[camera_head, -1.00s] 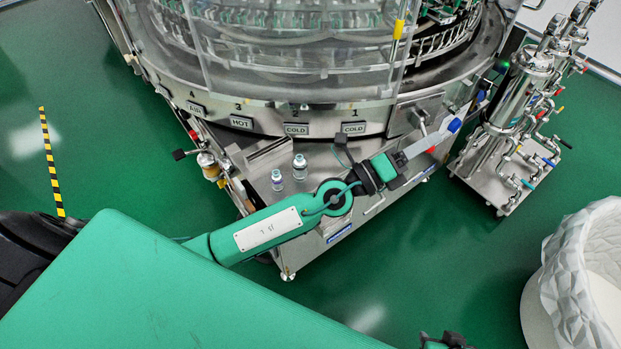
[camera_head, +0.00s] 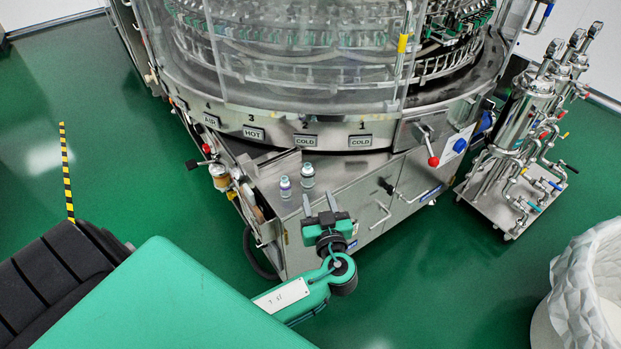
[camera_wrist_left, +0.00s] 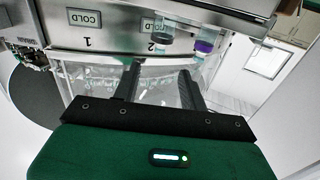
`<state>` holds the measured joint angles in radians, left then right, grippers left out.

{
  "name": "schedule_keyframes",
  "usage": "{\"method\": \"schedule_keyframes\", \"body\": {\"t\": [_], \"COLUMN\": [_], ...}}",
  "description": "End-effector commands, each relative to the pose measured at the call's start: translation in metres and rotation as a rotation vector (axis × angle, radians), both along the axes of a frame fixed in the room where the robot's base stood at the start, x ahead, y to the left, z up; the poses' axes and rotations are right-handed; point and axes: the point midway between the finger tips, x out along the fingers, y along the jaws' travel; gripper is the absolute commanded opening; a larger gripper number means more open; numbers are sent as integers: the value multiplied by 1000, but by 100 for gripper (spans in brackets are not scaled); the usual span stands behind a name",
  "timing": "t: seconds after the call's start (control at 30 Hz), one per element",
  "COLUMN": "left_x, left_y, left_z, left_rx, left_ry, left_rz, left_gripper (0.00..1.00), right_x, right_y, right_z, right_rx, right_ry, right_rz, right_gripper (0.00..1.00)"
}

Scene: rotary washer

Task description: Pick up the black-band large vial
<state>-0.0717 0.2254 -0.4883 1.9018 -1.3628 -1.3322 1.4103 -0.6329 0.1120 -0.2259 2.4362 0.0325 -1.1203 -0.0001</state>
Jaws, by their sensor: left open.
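Two small clear vials stand upright on the steel ledge of the washer. One vial has a purple band (camera_head: 285,187) and stands at the left; it also shows in the left wrist view (camera_wrist_left: 205,46). My left gripper (camera_head: 319,203) is open and empty, just in front and to the right of the vials. Its fingers (camera_wrist_left: 160,72) point toward them. My right gripper is out of view.
The round washer (camera_head: 290,130) with clear guards rises behind the ledge. A red-knobbed handle (camera_head: 430,150) sticks out at its right. A steel pipe stand (camera_head: 510,140) and a white basket (camera_head: 590,290) are at the right. Green floor is open in front.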

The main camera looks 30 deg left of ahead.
Motion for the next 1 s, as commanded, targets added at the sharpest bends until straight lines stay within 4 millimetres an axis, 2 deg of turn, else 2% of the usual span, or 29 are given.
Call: {"method": "schedule_keyframes", "body": {"t": [0.1,0.3,0.53,0.8,1.0], "left_x": [18,42,54,79,84], "left_y": [19,42,54,82,87], "left_z": [2,2,3,3,2], "left_rx": [6,6,6,5,4], "left_ry": [-3,-1,-2,-1,1], "left_rz": [1,-2,-2,-2,-3], "left_gripper": [43,43,43,43,43], "right_x": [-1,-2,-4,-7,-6], "right_y": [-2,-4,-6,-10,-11], "right_z": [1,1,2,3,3], "right_rx": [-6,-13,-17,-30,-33], "right_ry": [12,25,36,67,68], "right_rz": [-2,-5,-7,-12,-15], "right_gripper": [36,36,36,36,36]}}
